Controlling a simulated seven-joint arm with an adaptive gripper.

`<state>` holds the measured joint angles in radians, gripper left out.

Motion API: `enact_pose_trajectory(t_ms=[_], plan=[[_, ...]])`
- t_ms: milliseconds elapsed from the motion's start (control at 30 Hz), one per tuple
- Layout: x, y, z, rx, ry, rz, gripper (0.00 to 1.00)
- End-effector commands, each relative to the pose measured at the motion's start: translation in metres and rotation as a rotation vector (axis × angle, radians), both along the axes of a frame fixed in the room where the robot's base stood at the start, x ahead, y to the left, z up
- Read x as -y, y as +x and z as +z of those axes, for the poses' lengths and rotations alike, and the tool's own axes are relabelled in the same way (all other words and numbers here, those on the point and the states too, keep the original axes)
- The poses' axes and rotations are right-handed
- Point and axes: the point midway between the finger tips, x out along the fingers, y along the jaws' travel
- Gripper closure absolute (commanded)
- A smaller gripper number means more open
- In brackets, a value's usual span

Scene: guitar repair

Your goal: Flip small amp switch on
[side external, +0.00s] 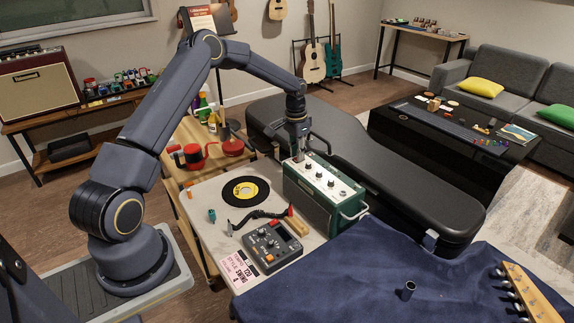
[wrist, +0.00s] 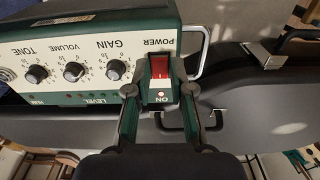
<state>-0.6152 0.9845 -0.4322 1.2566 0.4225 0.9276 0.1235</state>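The small green amp (side external: 310,200) stands on the light table, with a white control panel on top. My gripper (side external: 300,155) points down at the far left end of this panel. In the wrist view, the amp's panel (wrist: 98,50) appears upside down, with knobs and a POWER label. The red power switch (wrist: 160,67) sits beside the GAIN knob, with an ON label on its near side. My gripper (wrist: 160,90) is open, its two fingertips apart on either side of the switch. Contact and the switch's position cannot be told.
A black guitar case (side external: 400,170) lies right behind the amp. A metal handle (side external: 352,212) sticks out from the amp's right end. A pedal unit (side external: 272,246), a cable and a black record (side external: 245,189) lie on the table. Blue cloth (side external: 390,270) covers the front right.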

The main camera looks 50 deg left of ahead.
Motion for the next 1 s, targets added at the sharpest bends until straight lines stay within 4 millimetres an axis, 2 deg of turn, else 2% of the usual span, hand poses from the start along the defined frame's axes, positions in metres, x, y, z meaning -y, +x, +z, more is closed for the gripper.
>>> enact_pose_trajectory(t_ms=[33,167,433,567,667,1000], plan=[[0.000,0.000,0.000,0.000,0.000,0.000,0.70],[0.000,0.000,0.000,0.001,0.000,0.000,0.57],[0.000,0.000,0.000,0.001,-0.001,0.000,0.56],[0.000,0.000,0.008,0.003,0.000,0.000,0.56],[0.000,-0.001,0.024,0.004,0.002,0.000,0.56],[0.000,-0.006,0.097,0.004,0.001,0.000,0.56]])
